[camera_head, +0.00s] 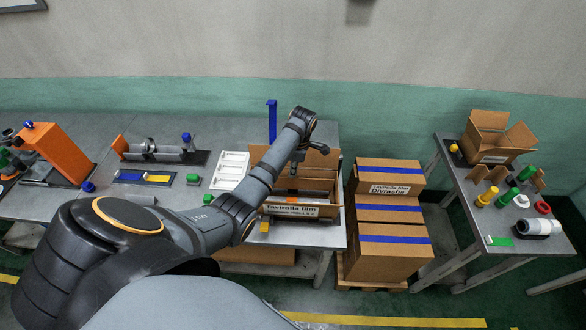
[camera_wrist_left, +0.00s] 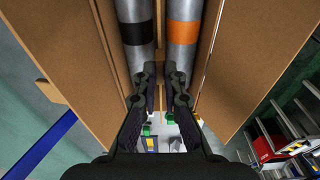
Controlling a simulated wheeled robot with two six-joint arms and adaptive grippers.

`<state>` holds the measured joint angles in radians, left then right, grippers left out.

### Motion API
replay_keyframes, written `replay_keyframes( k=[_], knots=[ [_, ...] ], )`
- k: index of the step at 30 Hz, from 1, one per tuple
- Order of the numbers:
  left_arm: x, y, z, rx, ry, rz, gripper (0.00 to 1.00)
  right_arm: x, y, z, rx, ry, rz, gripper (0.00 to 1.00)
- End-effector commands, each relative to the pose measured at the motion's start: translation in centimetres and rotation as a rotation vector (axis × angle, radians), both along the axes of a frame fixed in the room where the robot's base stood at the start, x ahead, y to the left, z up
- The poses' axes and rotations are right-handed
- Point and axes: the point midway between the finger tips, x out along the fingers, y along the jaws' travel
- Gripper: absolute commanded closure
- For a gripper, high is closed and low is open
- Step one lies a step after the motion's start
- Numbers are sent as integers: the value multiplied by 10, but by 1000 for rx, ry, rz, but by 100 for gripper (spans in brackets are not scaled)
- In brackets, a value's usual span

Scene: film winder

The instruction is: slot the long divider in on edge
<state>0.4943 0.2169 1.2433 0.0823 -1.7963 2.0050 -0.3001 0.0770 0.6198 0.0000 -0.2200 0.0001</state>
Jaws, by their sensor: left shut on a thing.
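My left gripper (camera_head: 294,168) reaches down over the open cardboard film box (camera_head: 332,211) on the table. In the left wrist view its fingers (camera_wrist_left: 166,72) are nearly together, shut on the long divider (camera_wrist_left: 160,24), which shows only as a thin brown edge. The divider stands on edge between two grey film rolls, one with a black band (camera_wrist_left: 137,33) and one with an orange band (camera_wrist_left: 184,33). The fingers hide much of it, and I cannot tell whether its lower edge touches the box floor. My right gripper is not in view.
Box flaps (camera_wrist_left: 60,70) flank the gripper closely on both sides. A white tray (camera_head: 231,168) and a blue post (camera_head: 272,120) stand near the box. Stacked cartons (camera_head: 385,246) stand to its right. A second table (camera_head: 470,205) holds an open box and several small parts.

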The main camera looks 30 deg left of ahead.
Motion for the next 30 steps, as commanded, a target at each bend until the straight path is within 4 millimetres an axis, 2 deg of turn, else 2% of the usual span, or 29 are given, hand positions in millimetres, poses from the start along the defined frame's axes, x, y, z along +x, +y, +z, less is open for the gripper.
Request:
replay_keyframes(
  k=[30],
  knots=[
    [0,0,-42,0,0,0,100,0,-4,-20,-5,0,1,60]
  ],
)
